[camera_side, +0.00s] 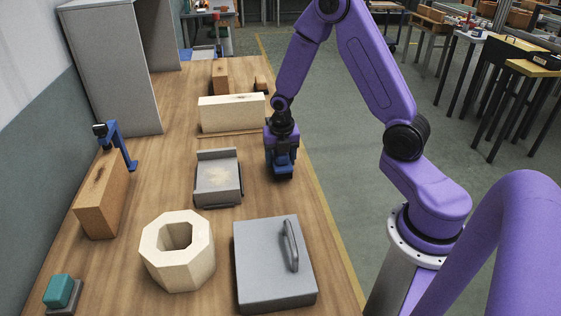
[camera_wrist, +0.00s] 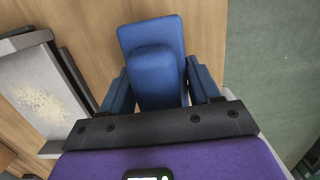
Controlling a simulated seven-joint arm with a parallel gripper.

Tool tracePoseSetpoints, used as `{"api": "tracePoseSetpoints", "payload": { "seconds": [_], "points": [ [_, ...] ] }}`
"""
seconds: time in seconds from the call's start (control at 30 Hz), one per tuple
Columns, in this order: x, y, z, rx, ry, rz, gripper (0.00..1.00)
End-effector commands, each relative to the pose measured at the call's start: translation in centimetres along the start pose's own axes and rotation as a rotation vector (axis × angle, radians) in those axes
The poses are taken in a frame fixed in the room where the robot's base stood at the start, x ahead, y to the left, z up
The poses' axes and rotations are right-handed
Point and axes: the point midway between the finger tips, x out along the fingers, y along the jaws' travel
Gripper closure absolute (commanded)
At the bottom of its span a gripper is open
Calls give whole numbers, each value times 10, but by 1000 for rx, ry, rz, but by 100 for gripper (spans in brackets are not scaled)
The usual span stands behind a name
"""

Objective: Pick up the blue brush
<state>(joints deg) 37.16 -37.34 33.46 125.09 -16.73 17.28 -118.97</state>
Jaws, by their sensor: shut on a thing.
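The blue brush (camera_wrist: 152,38) is between the blue fingers of my gripper (camera_wrist: 159,82) in the wrist view. It has a wide flat blue body with a raised rounded blue handle, and the fingers are closed on the handle's two sides. In the side view my gripper (camera_side: 281,158) points down near the right edge of the table, with the brush (camera_side: 283,173) under it, partly hidden by the fingers. The brush is at or close to the tabletop; I cannot tell whether it touches.
A grey tray with pale dust (camera_side: 218,181) lies just left of my gripper. A cream block (camera_side: 231,114) stands behind it. A grey lidded box (camera_side: 273,264) and a cream octagonal ring (camera_side: 177,272) are in front. A wooden block (camera_side: 100,205) stands at the left.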

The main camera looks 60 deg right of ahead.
Motion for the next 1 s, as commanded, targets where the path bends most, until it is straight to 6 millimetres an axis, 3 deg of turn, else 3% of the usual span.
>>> {"api": "tracePoseSetpoints", "payload": {
  "seconds": [0.1, 0.5, 0.83, 1.0],
  "points": [
    [-19, 1, 3, 0, -5, 5, 74],
    [-84, -27, -34, -2, -5, 5, 74],
    [-115, -60, -82, -3, -4, 6, 74],
    [-122, -67, -92, -3, -1, 2, 74]
  ]
}}
